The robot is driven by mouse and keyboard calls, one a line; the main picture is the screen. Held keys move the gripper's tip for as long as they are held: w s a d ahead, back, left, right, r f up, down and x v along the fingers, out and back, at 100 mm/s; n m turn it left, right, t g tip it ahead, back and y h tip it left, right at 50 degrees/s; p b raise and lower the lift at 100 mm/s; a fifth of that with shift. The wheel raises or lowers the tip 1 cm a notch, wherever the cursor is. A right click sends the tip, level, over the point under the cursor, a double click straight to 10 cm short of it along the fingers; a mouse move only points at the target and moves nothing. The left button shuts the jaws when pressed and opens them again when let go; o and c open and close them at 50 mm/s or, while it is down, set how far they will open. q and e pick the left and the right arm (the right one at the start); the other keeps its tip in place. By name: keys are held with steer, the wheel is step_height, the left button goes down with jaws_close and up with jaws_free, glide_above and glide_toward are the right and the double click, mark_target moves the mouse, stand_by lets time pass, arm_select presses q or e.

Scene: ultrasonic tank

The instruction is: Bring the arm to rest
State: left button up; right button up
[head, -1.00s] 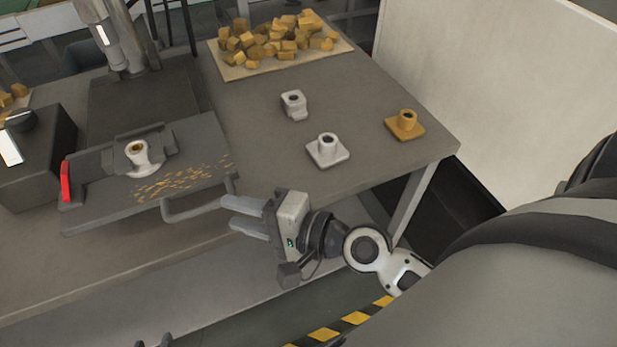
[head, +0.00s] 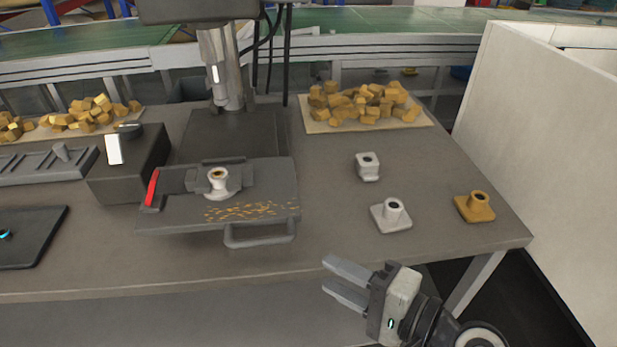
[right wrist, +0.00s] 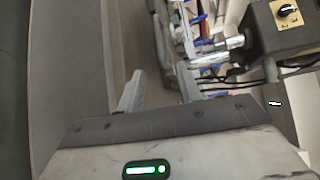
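My right gripper (head: 328,273) is in front of the table's front edge in the head view, below and right of the tray handle (head: 260,238). Its two fingers are apart with nothing between them. The fingers also show spread and empty in the right wrist view (right wrist: 160,88). My left gripper is in neither current view.
A drill-like machine (head: 222,70) stands over a dark plate (head: 165,215) with a red lever, shavings and a white flanged part (head: 217,182). Two pale parts (head: 391,214) (head: 368,167) and a golden one (head: 475,206) stand to the right. A pale wall (head: 540,150) borders the right.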

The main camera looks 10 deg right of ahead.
steer(key=s+d+f+n+g+h, duration=0.1)
steer(key=s+d+f+n+h, duration=0.1)
steer(key=f+n, duration=0.5)
steer(key=s+d+f+n+g+h, duration=0.1)
steer(key=f+n+h, duration=0.4)
steer(key=f, duration=0.5)
steer(key=shift+s+d+f+n+h, duration=0.3)
steer(key=shift+s+d+n, duration=0.1)
steer(key=shift+n, duration=0.6)
steer(key=shift+r, duration=0.1)
